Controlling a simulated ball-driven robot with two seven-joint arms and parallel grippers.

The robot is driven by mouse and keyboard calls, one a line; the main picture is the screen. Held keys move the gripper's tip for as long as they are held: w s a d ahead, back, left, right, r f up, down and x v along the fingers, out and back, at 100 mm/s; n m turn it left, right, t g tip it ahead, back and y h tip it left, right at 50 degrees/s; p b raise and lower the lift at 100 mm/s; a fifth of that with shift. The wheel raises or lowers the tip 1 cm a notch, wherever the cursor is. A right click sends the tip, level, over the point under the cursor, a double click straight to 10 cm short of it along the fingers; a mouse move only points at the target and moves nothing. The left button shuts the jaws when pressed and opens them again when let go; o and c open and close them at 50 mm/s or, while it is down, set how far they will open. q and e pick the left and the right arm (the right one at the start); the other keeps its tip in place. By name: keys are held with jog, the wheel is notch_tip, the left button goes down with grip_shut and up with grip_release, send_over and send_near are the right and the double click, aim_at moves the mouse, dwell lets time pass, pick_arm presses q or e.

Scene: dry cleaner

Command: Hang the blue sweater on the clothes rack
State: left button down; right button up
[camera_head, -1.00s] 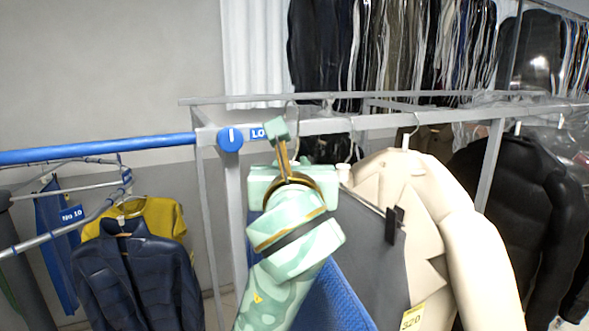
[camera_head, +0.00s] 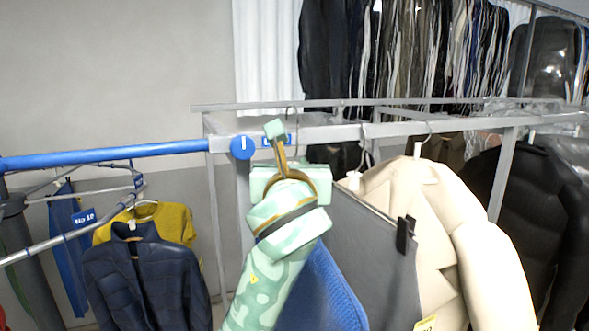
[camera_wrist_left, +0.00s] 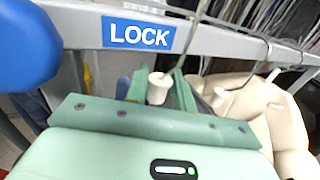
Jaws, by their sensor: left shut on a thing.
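The blue sweater (camera_head: 325,293) hangs below and behind my left arm in the head view, partly hidden by it. My left gripper (camera_head: 277,133) is raised at the front rail of the clothes rack (camera_head: 340,133), close to the LOCK label. In the left wrist view my left gripper (camera_wrist_left: 160,88) is shut around the white neck of a hanger (camera_wrist_left: 157,90). A thin metal hook (camera_wrist_left: 204,45) rises there across the rail. I cannot tell whether the hook bears on the rail. My right gripper is not in view.
A grey garment (camera_head: 375,260) with a black clip and a cream coat (camera_head: 465,225) hang just right of the sweater. A blue bar (camera_head: 105,155) meets the rack at a round blue knob (camera_head: 242,147). A navy jacket (camera_head: 145,275) and a yellow top (camera_head: 178,220) hang at left.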

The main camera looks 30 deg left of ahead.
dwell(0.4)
pick_arm(q)
jog(key=shift+f, duration=1.55)
jog(key=shift+f, duration=0.25)
jog(key=c, duration=1.1)
grip_release()
jog(key=b+v, duration=0.9)
jog(key=v, duration=0.7)
jog(key=shift+s, duration=0.25)
